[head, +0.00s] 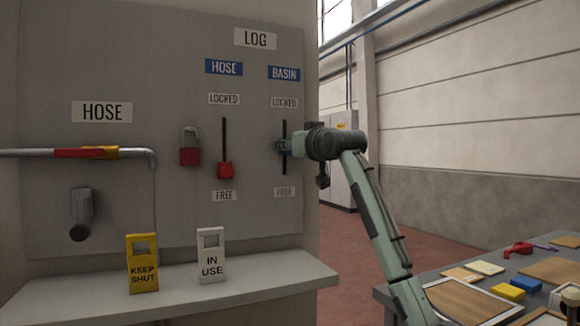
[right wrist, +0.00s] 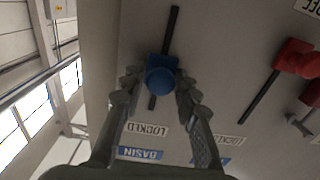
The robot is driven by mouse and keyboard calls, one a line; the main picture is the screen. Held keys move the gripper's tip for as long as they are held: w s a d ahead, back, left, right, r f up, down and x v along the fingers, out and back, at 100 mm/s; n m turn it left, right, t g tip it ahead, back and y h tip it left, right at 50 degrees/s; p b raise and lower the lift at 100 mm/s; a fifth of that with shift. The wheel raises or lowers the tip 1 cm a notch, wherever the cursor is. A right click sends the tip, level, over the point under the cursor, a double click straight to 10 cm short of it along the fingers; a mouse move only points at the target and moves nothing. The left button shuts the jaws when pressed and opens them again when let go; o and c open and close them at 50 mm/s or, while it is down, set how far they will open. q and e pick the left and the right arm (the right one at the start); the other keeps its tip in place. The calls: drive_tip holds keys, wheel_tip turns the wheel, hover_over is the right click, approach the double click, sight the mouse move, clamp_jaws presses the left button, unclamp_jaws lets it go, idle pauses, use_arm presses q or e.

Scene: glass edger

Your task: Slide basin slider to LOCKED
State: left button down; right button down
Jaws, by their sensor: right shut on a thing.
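The basin slider is a blue knob (right wrist: 161,72) on a dark vertical slot (head: 285,172) under the blue BASIN label (head: 284,73). The slot runs between the LOCKED label (head: 285,102) above and the FREE label (head: 285,192) below. The knob is part-way along the slot, nearer the LOCKED end than the FREE end. My right gripper (head: 286,146) is shut on the knob, one finger on each side in the right wrist view, where the panel appears upside down. In the head view the gripper mostly hides the knob. My left gripper is not in view.
Left of it, the hose slider's red knob (head: 225,170) sits low on its slot. A red padlock (head: 190,152) and a pipe with a red and yellow handle (head: 85,152) are further left. Two signs stand on the ledge (head: 180,285). A cluttered table (head: 510,290) is at right.

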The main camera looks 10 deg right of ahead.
sight(284, 123)
wheel_tip(284, 123, up, 6)
drive_tip(key=shift+r, duration=0.1)
drive_tip(key=c, duration=1.3)
unclamp_jaws()
drive_tip(key=shift+s, duration=0.1)
drive_tip(key=s+d, duration=0.2)
drive_tip(key=s, duration=0.9)
drive_tip(key=shift+s+d, duration=0.2)
drive_tip(key=shift+s, duration=0.1)
